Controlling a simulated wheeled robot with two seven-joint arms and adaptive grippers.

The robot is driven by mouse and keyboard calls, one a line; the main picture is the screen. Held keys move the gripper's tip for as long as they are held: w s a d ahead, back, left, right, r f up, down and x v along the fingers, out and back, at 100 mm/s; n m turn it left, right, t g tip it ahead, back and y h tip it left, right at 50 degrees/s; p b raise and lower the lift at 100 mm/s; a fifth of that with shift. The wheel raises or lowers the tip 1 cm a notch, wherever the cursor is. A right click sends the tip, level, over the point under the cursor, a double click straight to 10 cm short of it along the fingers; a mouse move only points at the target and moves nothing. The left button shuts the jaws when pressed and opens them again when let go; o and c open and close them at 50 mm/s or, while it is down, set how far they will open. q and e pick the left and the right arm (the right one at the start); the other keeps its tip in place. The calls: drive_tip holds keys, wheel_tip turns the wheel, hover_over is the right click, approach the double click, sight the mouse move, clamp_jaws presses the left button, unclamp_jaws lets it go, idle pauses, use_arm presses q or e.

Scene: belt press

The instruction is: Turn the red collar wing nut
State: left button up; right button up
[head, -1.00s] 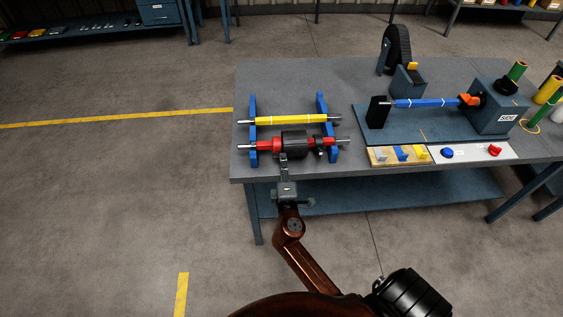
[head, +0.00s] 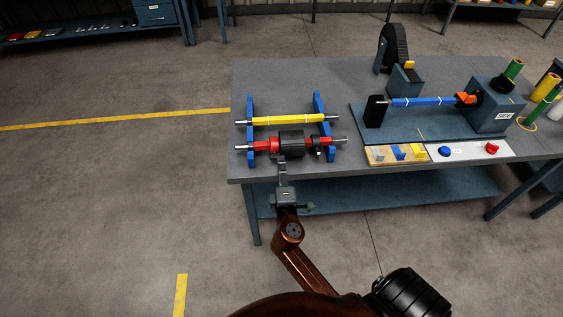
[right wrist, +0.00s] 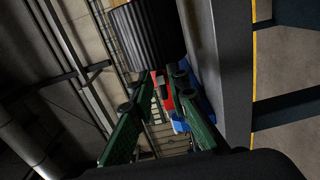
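The red roller (head: 262,146) lies across the near part of the two blue stands, with a thick black sleeve (head: 292,143) on its middle. A small dark collar (head: 317,143) sits at its right part; I cannot make out wings on it. My right gripper (head: 281,160) is just in front of the roller, by the sleeve's left end. In the right wrist view its two green-sided fingers (right wrist: 166,80) are apart. A red part (right wrist: 168,98) shows between them, and the black ribbed sleeve (right wrist: 147,40) is beyond. I cannot tell whether they touch. My left gripper is out of view.
The blue stands (head: 251,110) also carry a yellow roller (head: 285,120) just behind. To the right are a blue roller (head: 422,102) on a fixture, a wooden block with clips (head: 396,154), and a white plate with a blue and a red knob (head: 491,148). The tabletop's left front edge (head: 238,181) is bare.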

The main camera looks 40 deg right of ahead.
drive_tip(key=v, duration=1)
drive_tip(key=shift+s, duration=0.2)
drive_tip(key=shift+a, duration=0.15)
